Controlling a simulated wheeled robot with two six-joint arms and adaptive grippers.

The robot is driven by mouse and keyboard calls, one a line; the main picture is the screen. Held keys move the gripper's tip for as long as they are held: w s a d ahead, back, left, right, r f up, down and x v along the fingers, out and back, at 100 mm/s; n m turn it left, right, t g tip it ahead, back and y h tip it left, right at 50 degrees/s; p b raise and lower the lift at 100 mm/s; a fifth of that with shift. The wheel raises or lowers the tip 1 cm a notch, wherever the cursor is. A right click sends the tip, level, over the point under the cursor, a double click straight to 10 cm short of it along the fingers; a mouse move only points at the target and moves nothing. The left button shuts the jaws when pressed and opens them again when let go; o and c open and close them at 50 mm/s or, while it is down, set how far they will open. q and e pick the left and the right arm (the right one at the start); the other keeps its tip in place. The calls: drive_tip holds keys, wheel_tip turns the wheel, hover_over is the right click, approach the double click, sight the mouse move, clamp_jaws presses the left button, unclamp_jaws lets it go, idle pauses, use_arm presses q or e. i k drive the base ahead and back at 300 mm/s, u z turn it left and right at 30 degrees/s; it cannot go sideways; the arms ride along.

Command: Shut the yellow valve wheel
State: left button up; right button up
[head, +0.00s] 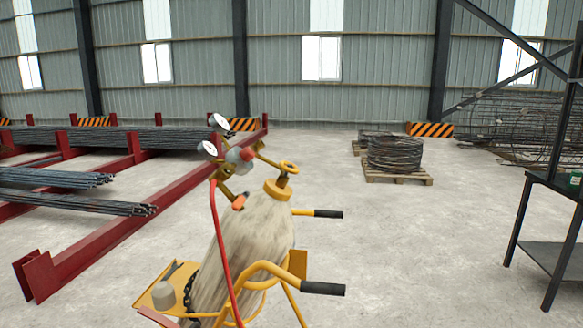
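The yellow valve wheel (289,167) is a small ring on top of a worn, pale gas cylinder (255,240), just above its yellow collar (278,189). A regulator (240,156) with two round white-faced gauges (219,121) is attached to its left. A red hose (219,245) hangs down from the regulator. The cylinder looks tilted and stands in a yellow hand cart (262,268) with black grips (323,289). Neither of my grippers is in view. Whether the wheel is open or shut cannot be told.
Red racks (100,240) with bundles of steel bars (75,178) stand at the left. A wire coil (394,154) sits on a pallet (398,177) behind. A dark metal table (557,187) is at the right. The concrete floor between cart and table is clear.

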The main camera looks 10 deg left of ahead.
sight(289, 166)
drive_tip(key=u, duration=0.45)
drive_tip(key=k, duration=1.1)
drive_tip(key=z, duration=0.6)
drive_tip(key=i, duration=1.15)
drive_tip(key=u, duration=0.45)
drive_tip(key=i, duration=0.75)
drive_tip(key=u, duration=0.8)
